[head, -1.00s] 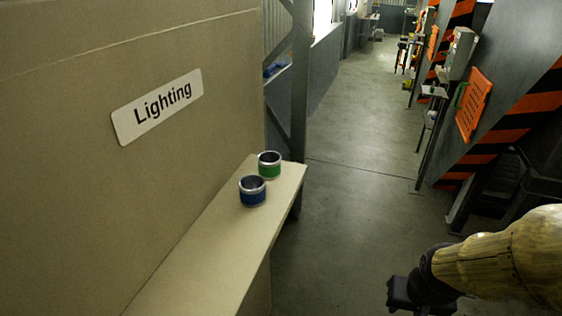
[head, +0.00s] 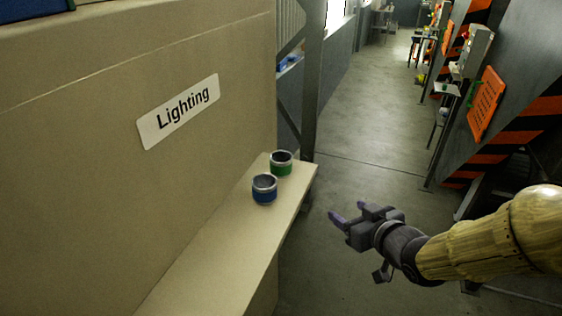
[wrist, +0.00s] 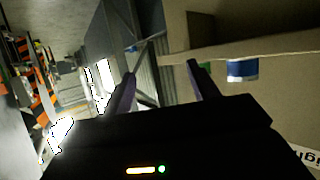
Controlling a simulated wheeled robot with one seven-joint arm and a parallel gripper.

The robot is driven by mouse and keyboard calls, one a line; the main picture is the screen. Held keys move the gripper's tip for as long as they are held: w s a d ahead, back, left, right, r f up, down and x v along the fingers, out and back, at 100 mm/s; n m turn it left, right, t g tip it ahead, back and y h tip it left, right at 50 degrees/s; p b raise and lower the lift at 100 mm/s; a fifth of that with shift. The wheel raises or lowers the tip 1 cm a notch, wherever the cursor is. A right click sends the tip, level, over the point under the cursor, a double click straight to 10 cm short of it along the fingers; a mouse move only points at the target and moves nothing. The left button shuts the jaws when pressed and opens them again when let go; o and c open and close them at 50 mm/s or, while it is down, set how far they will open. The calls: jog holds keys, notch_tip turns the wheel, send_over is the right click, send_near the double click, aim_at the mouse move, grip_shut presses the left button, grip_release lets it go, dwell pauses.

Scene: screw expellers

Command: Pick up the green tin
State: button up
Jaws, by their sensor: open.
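The green tin (head: 281,163) stands upright near the far end of a narrow beige shelf (head: 215,248) in the head view. A blue tin (head: 265,188) stands just in front of it, a little to the left. My gripper (head: 348,210) is open and empty, to the right of the shelf and apart from both tins. In the wrist view its two fingers (wrist: 160,75) are spread, and the blue tin (wrist: 243,70) shows to the right of them.
A beige panel with a "Lighting" sign (head: 179,111) rises behind the shelf. A grey steel post (head: 312,85) stands just beyond the shelf's far end. Open floor (head: 375,125) lies to the right, with striped machines and an orange panel (head: 485,104) further right.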

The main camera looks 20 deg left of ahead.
jog(key=s+a+r+n+y, duration=0.2)
jog(key=a+r+y, duration=0.2)
jog(key=r, duration=0.1)
jog(key=shift+a+r, duration=0.25)
jog(key=shift+r, duration=0.05)
jog(key=shift+y+p, duration=0.3)
jog(key=shift+p, duration=0.05)
jog(key=p, duration=0.5)
send_near(287, 166)
jog(key=x, duration=0.6)
jog(key=shift+w, duration=0.1)
